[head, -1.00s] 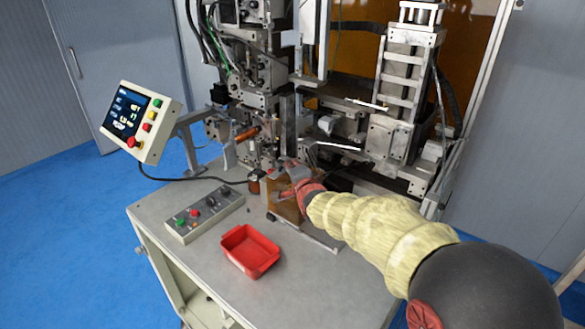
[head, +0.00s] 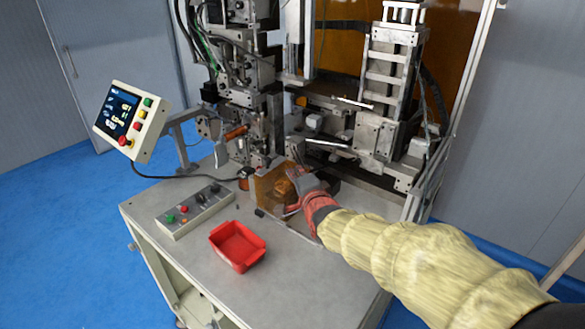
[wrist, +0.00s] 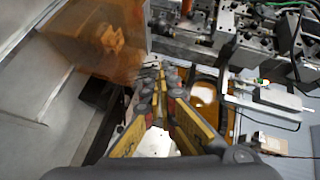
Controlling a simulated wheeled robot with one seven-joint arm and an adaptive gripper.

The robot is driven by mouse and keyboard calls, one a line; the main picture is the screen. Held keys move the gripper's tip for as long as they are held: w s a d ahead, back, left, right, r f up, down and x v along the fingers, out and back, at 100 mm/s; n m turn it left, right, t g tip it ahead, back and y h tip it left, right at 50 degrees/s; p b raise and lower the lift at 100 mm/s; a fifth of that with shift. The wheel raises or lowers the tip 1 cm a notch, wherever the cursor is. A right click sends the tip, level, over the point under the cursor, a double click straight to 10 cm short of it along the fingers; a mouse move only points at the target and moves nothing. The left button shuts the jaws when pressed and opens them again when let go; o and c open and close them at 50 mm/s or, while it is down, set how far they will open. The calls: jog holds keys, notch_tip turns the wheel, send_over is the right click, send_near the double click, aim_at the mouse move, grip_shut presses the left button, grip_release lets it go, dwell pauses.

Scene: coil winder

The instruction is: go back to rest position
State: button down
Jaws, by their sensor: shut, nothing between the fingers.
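My arm comes in from the lower right in the head view, in a pale yellow sleeve with a red wrist part. My gripper (head: 294,186) is in front of the coil winder (head: 255,85), beside an amber see-through box (head: 268,190) on the table. In the wrist view the fingers of my gripper (wrist: 160,72) meet at their tips and hold nothing. The amber box (wrist: 97,42) is up and left of the fingers there, with an orange-brown shape inside it. The gripper hides part of the box in the head view.
A red tray (head: 238,246) stands empty on the grey table (head: 185,270). A button box (head: 194,209) lies left of it, and a screen panel (head: 131,120) stands at the table's left. Machine parts crowd the back. The front of the table is clear.

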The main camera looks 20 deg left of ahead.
jog(key=s+d+f+n+g+h, duration=0.1)
jog(key=s+d+f+n+g, duration=0.15)
jog(key=f, duration=0.25)
jog(key=s+d+f+n+g+h, duration=0.1)
jog(key=s+f+n, duration=0.2)
jog(key=f, duration=0.2)
jog(key=s+d+f+n+g+h, duration=0.2)
jog(key=s+d+f+n+g, duration=0.1)
jog(key=s+d, duration=0.5)
jog(key=s+d+r+h, duration=0.1)
jog(key=s+d+r, duration=0.2)
jog(key=s+d, duration=0.4)
jog(key=s+d+r+h, duration=0.2)
jog(key=s+d, duration=0.5)
jog(key=d, duration=0.5)
jog(key=s+d+r+h, duration=0.1)
jog(key=s+d+r, duration=0.3)
jog(key=s+d, duration=0.3)
jog(key=d+g, duration=0.1)
jog(key=d, duration=0.2)
jog(key=shift+s+r, duration=0.25)
jog(key=shift+a, duration=0.1)
